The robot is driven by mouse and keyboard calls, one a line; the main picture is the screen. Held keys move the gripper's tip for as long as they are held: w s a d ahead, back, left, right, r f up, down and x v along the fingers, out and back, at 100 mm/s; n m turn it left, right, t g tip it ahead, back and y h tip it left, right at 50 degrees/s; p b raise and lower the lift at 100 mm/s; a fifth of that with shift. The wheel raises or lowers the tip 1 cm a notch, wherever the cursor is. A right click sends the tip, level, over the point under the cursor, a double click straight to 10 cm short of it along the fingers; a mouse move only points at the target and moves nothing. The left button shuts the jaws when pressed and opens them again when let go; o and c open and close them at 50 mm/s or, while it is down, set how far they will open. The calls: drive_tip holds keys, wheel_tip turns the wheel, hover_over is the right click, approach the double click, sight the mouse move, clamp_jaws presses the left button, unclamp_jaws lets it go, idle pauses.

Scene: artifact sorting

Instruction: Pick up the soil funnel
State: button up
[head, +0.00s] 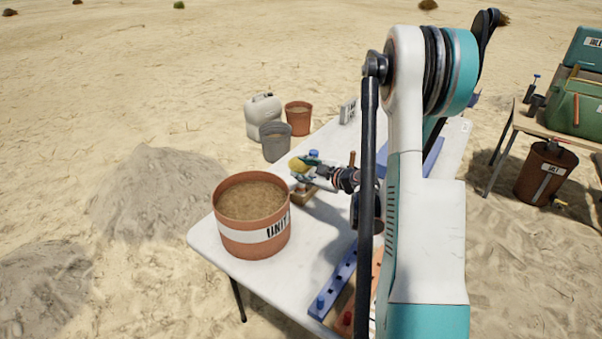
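My gripper (304,174) is over the white table (222,243), just right of and behind the large bucket. A small yellow rounded thing (297,164) is at its fingertips. I cannot tell whether they touch it or hold it. A blue-topped thing (314,154) shows just behind the fingers. A small brown wooden block or box (304,194) is on the table below the gripper. I cannot make out a soil funnel for certain; my arm hides part of the table.
A terracotta bucket (252,233) full of soil, marked UNIT, stands at the table's left end. A blue rail (338,283) lies at the front. A grey bin (275,146), a white jerrycan (262,113) and an orange bucket (299,119) stand beyond. Another table (538,128) stands right.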

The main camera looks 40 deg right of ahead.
sight(291, 167)
drive_tip(key=x, duration=0.1)
drive_tip(key=b+x, duration=0.1)
drive_tip(key=x, duration=0.1)
drive_tip(key=b+x, duration=0.1)
drive_tip(key=x, duration=0.1)
drive_tip(key=shift+f, duration=0.35)
drive_tip(key=shift+r, duration=0.1)
clamp_jaws()
